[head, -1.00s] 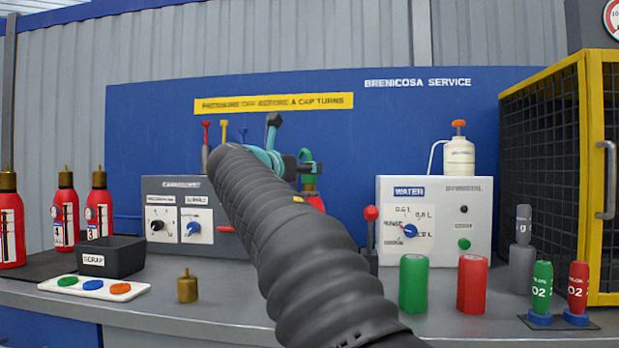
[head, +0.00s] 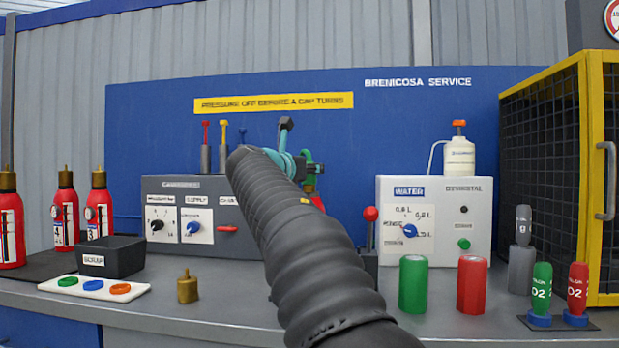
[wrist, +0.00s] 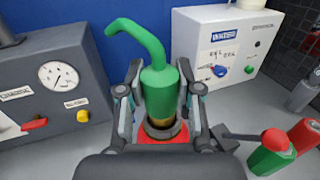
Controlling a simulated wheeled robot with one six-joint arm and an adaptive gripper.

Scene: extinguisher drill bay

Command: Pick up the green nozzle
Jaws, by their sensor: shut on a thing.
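The green nozzle (wrist: 160,92) stands upright in the middle of the wrist view, its hooked spout bending to the upper left. Its lower end is at a brass neck (wrist: 163,130) on a red body (wrist: 168,138); I cannot tell whether it still touches the neck. My gripper (wrist: 160,84) is shut on the nozzle, one finger on each side. In the head view my arm hides most of it; a sliver of the green nozzle (head: 308,156) shows beside my gripper (head: 298,163).
A grey panel with a gauge (wrist: 58,76) is on the left and the white water unit (head: 435,218) on the right. A red-knobbed lever (head: 371,214) stands close by. Green (head: 413,284) and red (head: 472,284) cylinders stand on the bench front, with a brass fitting (head: 188,287) left.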

